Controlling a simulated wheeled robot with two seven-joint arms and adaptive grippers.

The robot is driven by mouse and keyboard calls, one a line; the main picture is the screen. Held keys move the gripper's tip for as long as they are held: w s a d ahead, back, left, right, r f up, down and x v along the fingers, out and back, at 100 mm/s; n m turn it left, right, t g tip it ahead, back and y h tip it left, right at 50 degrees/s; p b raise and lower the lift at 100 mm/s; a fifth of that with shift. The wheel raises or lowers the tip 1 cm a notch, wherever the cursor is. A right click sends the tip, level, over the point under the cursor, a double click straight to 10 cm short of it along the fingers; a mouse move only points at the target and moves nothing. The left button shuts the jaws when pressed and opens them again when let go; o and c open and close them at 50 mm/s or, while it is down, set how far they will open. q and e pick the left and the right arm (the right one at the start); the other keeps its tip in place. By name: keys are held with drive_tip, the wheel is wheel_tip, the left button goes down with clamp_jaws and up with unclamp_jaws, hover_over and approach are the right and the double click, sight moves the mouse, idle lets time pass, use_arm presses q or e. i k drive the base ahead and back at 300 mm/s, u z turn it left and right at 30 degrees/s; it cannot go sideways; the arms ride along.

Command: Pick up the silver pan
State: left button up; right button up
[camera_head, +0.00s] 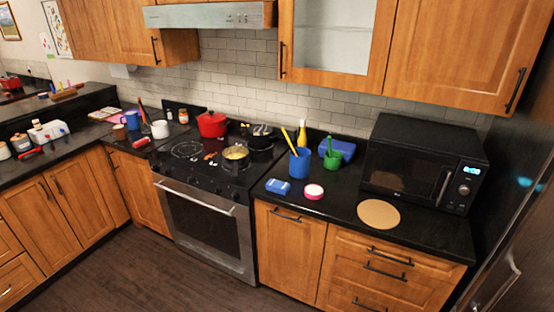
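A small silver pan (236,159) with yellowish contents stands upright on the front right of the black stove top (188,169). Its rim and near side show; I cannot make out its handle clearly. A dark pan (261,137) stands close behind it. Neither of my grippers is in view, and nothing touches the silver pan.
A red pot (212,124) stands at the back of the stove. On the right counter are a blue utensil cup (299,162), a green cup (332,159), a blue box (278,186), a pink-rimmed round item (314,192) and a microwave (423,165). Open floor (140,265) lies before the oven.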

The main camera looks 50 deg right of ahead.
sight(236, 165)
drive_tip(key=z, duration=0.65)
drive_tip(key=i, duration=0.7)
drive_tip(key=u, duration=0.5)
drive_tip(key=i, duration=0.65)
drive_tip(key=z, duration=0.65)
drive_tip(key=i, duration=0.6)
drive_tip(key=z, duration=0.55)
